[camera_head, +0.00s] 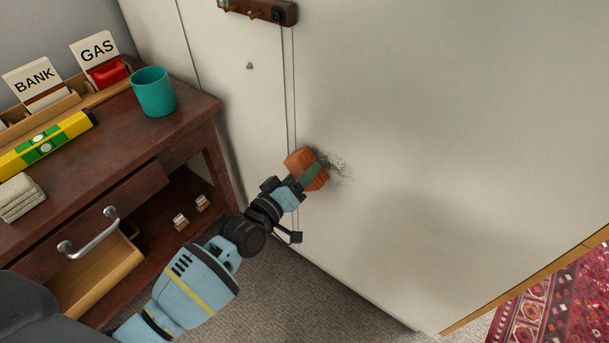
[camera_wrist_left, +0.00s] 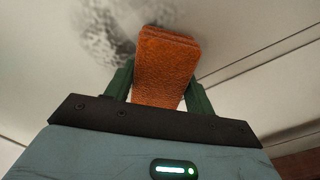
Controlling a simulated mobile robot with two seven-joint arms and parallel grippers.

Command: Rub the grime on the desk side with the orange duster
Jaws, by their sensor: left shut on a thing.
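The orange duster (camera_head: 306,168) is a block held in my left gripper (camera_head: 303,180), against or very close to the pale upright panel. In the left wrist view the duster (camera_wrist_left: 166,68) sits between the two green fingers of the left gripper (camera_wrist_left: 160,85). Dark speckled grime (camera_head: 335,165) marks the pale panel (camera_head: 430,130) just right of the duster. In the left wrist view the grime (camera_wrist_left: 100,35) shows to the left of the duster. The duster hides part of the panel behind it. My right gripper is not in view.
A dark wooden desk (camera_head: 130,135) stands at the left with an open drawer (camera_head: 100,275). On it are a teal cup (camera_head: 154,92), a yellow level (camera_head: 45,145), and cards marked BANK (camera_head: 32,78) and GAS (camera_head: 94,48). A hook rail (camera_head: 262,10) is above. A red rug (camera_head: 560,305) lies lower right.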

